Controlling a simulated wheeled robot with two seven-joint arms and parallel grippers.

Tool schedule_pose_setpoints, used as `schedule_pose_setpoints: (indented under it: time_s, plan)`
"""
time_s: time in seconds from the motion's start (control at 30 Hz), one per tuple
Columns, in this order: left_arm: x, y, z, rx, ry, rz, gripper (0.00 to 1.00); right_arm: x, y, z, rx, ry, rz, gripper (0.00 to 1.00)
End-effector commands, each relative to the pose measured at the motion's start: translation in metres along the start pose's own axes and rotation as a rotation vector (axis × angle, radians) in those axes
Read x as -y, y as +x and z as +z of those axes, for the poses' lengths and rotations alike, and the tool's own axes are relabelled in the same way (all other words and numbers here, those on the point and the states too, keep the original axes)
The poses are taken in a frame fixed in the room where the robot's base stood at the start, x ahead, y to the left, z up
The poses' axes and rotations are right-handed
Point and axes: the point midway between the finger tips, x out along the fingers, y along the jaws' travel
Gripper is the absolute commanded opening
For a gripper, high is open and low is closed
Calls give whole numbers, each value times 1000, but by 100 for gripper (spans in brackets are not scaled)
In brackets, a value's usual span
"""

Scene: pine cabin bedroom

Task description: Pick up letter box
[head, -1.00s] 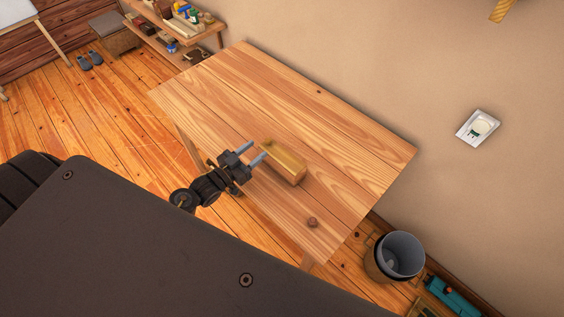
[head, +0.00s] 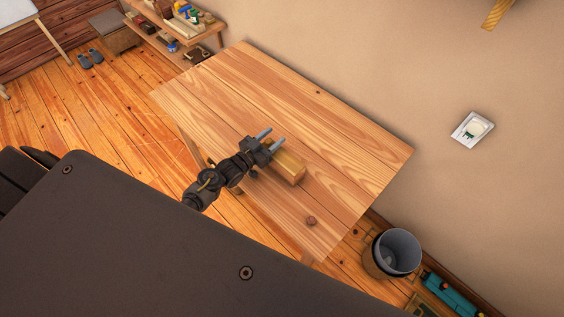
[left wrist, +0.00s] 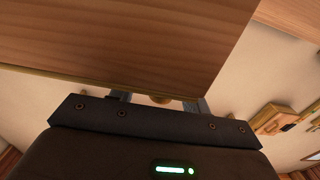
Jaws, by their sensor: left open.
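The letter box, a small yellowish wooden box (head: 290,168), lies on the wooden table (head: 340,150) in the head view. My left gripper (head: 275,137) is open, with its two pale fingers pointing toward the wall. It overlaps the far-left end of the box in the head view, hiding part of it; I cannot tell whether they touch. In the left wrist view the gripper's fingers (left wrist: 158,101) show only in part, with a small tan thing between them that I cannot identify. A broad wooden surface fills the top there. My right gripper is not in view.
A grey bin (head: 397,252) stands on the floor by the table's right end. A low shelf with several items (head: 183,28) stands beyond the left end. The table's far half is clear.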

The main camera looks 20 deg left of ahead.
Motion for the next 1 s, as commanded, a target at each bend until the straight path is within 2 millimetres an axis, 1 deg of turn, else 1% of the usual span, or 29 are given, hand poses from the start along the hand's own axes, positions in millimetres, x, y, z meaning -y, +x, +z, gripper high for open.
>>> schedule_pose_setpoints:
  time_s: [0.1,0.4,0.47,0.87,1.0]
  plan:
    - [0,0,0,0,0,0,46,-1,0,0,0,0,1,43]
    - [0,0,0,0,0,0,6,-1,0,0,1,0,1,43]
    - [0,-1,0,0,0,0,0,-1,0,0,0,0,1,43]
    - [0,0,-1,-2,0,0,0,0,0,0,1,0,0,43]
    - [0,0,-4,-3,0,0,0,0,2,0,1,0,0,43]
